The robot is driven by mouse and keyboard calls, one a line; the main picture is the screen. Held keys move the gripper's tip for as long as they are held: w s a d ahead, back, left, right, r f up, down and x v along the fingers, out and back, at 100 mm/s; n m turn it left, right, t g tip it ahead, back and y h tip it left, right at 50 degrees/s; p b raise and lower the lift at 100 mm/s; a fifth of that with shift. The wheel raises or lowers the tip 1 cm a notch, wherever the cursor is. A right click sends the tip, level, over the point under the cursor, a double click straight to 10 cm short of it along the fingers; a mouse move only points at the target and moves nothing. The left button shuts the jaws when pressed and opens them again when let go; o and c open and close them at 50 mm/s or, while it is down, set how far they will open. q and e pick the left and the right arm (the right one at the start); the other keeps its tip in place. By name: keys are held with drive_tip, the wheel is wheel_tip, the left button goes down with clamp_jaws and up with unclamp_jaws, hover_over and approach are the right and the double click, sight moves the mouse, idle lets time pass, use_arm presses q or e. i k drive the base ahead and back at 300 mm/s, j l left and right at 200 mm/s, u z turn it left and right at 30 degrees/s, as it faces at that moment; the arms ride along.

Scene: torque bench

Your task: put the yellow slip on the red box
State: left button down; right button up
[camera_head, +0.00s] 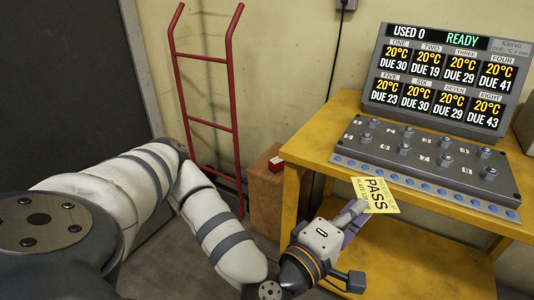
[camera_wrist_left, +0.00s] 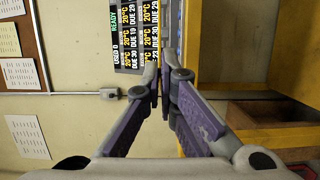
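The yellow slip (camera_head: 375,195), printed with PASS, is at the fingertips of my left gripper (camera_head: 352,212), in front of the yellow bench's front edge. In the left wrist view the fingers of my left gripper (camera_wrist_left: 163,88) are closed together at the tips; the slip cannot be made out there. A small red box (camera_head: 276,164) sits on top of a brown box to the left of the bench, to the left of and beyond the gripper. My right gripper is not in view.
The yellow bench (camera_head: 320,150) carries a grey bolt plate (camera_head: 430,155) and a display panel (camera_head: 445,80) reading READY. The brown box (camera_head: 264,197) stands between the bench and a red hand truck (camera_head: 235,110) against the wall.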

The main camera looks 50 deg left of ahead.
sight(277, 160)
drive_tip(key=j, duration=0.85)
drive_tip(key=i+j, duration=0.15)
drive_tip(key=j, duration=1.55)
drive_tip(key=i, duration=0.05)
